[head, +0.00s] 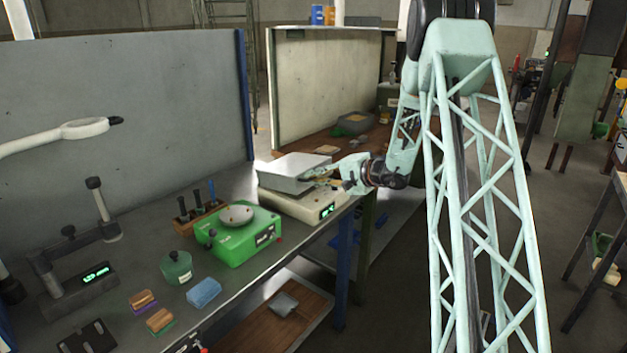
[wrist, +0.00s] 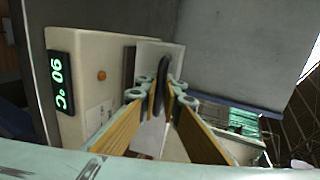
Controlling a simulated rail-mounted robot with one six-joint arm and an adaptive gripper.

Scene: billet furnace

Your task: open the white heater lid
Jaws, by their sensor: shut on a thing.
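The white heater (head: 300,206) stands at the right end of the grey bench in the head view, its green display facing front. Its grey-white lid (head: 290,171) sits over the body. My gripper (head: 318,175) reaches in from the right at the lid's front. In the wrist view the heater body (wrist: 95,75) and lit display (wrist: 61,92) are at left. There my gripper (wrist: 165,92) has its yellow-padded fingers shut on a dark handle (wrist: 163,70), in front of a pale panel.
A green device with a round dish (head: 245,237) stands left of the heater. A tool holder (head: 197,211), a green jar (head: 176,267) and a blue sponge-like block (head: 203,293) are also on the bench. A grey partition (head: 120,110) rises behind.

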